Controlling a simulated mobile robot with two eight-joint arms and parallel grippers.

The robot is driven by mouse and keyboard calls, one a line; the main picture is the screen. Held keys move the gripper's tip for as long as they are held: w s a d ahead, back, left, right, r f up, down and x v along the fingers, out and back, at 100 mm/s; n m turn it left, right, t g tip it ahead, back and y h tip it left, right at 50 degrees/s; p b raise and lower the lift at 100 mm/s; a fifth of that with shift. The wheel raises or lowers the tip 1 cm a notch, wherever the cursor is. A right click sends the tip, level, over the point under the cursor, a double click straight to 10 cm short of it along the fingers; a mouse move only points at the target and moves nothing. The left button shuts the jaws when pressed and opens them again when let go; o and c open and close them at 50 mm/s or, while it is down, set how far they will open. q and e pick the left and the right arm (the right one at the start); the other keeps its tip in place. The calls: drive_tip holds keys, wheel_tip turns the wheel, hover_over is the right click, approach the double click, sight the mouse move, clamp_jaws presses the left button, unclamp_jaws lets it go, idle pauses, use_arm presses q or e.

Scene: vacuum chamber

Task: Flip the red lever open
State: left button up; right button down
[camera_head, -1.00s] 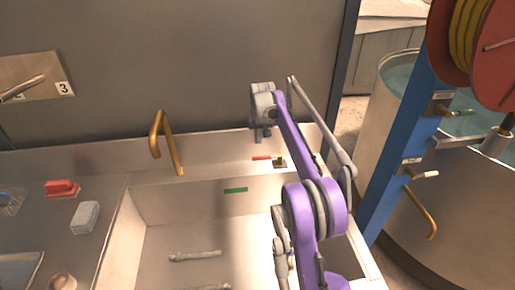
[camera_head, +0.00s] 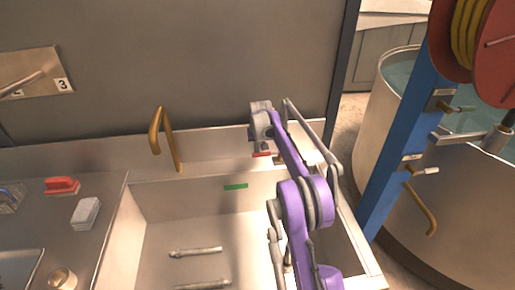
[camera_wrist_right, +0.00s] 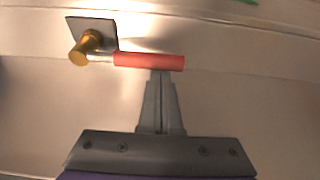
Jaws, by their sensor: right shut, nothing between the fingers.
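The red lever (camera_head: 261,154) is on the back ledge of the sink, and my right arm partly covers it in the head view. In the right wrist view, the red handle (camera_wrist_right: 149,61) lies about level, with its brass pivot (camera_wrist_right: 88,45) on a dark square plate (camera_wrist_right: 100,28) at its left end. My right gripper (camera_wrist_right: 160,76) is shut and empty. Its fingertips are at the lower edge of the handle, right of its middle; I cannot tell if they touch. In the head view the right gripper (camera_head: 263,146) is just above the lever. My left gripper is not in view.
The sink basin (camera_head: 165,225) is below, with metal rods (camera_head: 196,251) in it and a green strip (camera_head: 236,187) on its back wall. A brass faucet (camera_head: 160,140) stands left. A blue post (camera_head: 395,160) and a large tank (camera_head: 460,190) stand right.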

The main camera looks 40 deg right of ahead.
drive_tip(key=shift+s+a+n, duration=0.25)
drive_tip(key=shift+s+n, duration=0.15)
drive_tip(key=shift+n, duration=0.2)
drive_tip(key=shift+s+a+n+y+b, duration=0.2)
drive_tip(key=shift+s+a+n+y, duration=0.05)
drive_tip(key=shift+s+n, duration=0.25)
drive_tip(key=shift+s+a+n+y+b, duration=0.15)
drive_tip(key=shift+s+a+n+y, duration=0.15)
drive_tip(key=shift+n, duration=0.3)
drive_tip(key=shift+s+a+n+y, duration=0.1)
drive_tip(key=shift+s+n+y, duration=0.15)
drive_tip(key=shift+s+n, duration=0.6)
drive_tip(key=s+d+n+g+y, duration=0.1)
drive_tip(key=s+d+n+y, duration=0.2)
drive_tip(key=s+n, duration=0.6)
drive_tip(key=shift+d+n+p, duration=0.2)
drive_tip(key=shift+n+p, duration=0.1)
drive_tip(key=shift+n, duration=1.15)
drive_tip(key=shift+s, duration=0.1)
